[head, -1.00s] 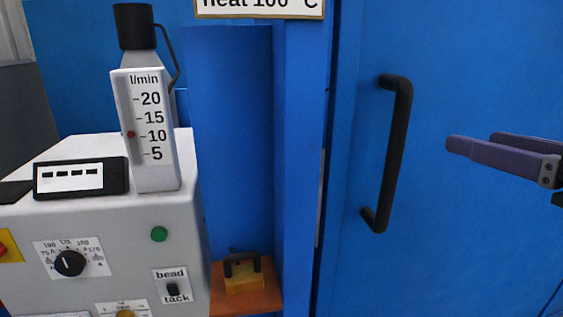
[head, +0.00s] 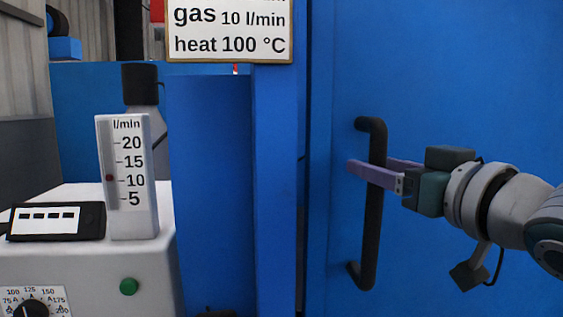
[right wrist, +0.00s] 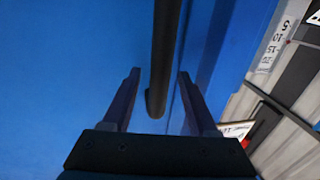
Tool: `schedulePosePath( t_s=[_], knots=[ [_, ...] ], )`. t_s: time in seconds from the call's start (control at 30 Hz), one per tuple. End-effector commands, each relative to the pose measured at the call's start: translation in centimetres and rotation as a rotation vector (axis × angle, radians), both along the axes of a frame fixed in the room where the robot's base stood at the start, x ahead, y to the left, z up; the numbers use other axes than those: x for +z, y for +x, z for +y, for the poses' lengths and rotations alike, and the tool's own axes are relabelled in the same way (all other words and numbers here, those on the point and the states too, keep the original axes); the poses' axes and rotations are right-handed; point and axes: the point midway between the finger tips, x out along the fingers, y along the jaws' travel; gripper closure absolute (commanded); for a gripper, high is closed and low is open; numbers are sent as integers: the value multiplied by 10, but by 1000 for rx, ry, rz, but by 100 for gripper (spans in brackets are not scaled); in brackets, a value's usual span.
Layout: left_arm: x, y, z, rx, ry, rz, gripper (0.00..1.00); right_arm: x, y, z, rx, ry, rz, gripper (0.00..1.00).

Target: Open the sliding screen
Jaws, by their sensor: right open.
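The sliding screen (head: 450,90) is a large blue panel on the right of the head view. Its black vertical bar handle (head: 371,235) stands near the panel's left edge. My right gripper (head: 368,168) is open, with its purple fingers on either side of the upper half of the handle. In the right wrist view the handle (right wrist: 165,60) runs between the two open fingers (right wrist: 158,78), with gaps showing on both sides. My left gripper is in neither view.
A grey-white machine (head: 90,265) with a flow gauge (head: 125,180), a green button and a dial stands at the left. A sign (head: 230,30) reading gas 10 l/min and heat 100 °C hangs above. A blue post (head: 275,190) stands left of the screen.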

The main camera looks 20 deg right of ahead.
Motion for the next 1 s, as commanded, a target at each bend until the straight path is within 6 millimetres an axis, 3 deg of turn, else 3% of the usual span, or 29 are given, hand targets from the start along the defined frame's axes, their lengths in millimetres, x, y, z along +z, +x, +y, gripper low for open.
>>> schedulePosePath(
  t_s=[0.4, 0.9, 1.0],
  knots=[
    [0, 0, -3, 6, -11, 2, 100, 0, 9, 0, 0, 0, 0, 41],
    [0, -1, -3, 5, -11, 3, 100, 0, 8, 0, 1, 0, 0, 97],
    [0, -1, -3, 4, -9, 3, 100, 0, 8, 0, 1, 0, 0, 100]
  ],
)
